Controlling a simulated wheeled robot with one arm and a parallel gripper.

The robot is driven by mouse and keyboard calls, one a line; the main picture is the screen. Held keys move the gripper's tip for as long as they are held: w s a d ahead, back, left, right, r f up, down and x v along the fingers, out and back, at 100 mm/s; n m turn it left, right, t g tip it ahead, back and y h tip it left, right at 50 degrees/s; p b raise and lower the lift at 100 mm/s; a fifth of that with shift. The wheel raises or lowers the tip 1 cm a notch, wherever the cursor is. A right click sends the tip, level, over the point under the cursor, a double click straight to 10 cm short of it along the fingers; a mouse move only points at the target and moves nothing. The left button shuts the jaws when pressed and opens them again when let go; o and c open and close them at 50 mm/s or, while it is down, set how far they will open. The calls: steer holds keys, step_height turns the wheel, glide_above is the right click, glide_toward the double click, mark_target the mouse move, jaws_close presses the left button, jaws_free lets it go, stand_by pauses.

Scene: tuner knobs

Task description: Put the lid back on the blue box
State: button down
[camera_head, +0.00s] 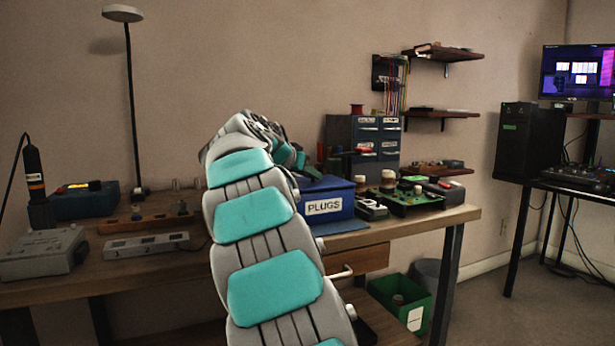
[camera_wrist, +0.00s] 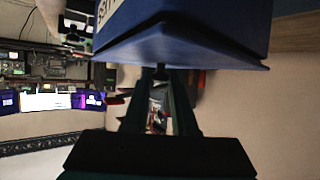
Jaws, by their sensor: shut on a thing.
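The blue box (camera_head: 329,205) stands on the workbench with its white PLUGS label facing out. My arm covers its left part in the head view. In the wrist view the box appears upside down, its label (camera_wrist: 106,18) at the upper left. The blue lid (camera_wrist: 200,58) shows as a flat panel with a slight rim against the box; I cannot tell whether it is fully seated. My gripper (camera_wrist: 161,76) is shut at a small dark spot in the middle of the lid, apparently its knob. In the head view the fingertips are mostly hidden behind my arm.
Right of the box, a green board (camera_head: 411,203) with knobs stands on the workbench (camera_head: 455,216). A grey drawer cabinet (camera_head: 365,135) stands behind. Left of my arm are a wooden strip (camera_head: 150,222), a lamp (camera_head: 130,90) and a grey device (camera_head: 42,252). A green bin (camera_head: 405,300) stands below.

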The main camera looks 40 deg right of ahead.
steer(key=shift+f+b, duration=0.25)
steer(key=shift+b, duration=0.2)
stand_by(0.5)
steer(key=c, duration=0.6)
jaws_free()
steer(key=shift+c, duration=0.2)
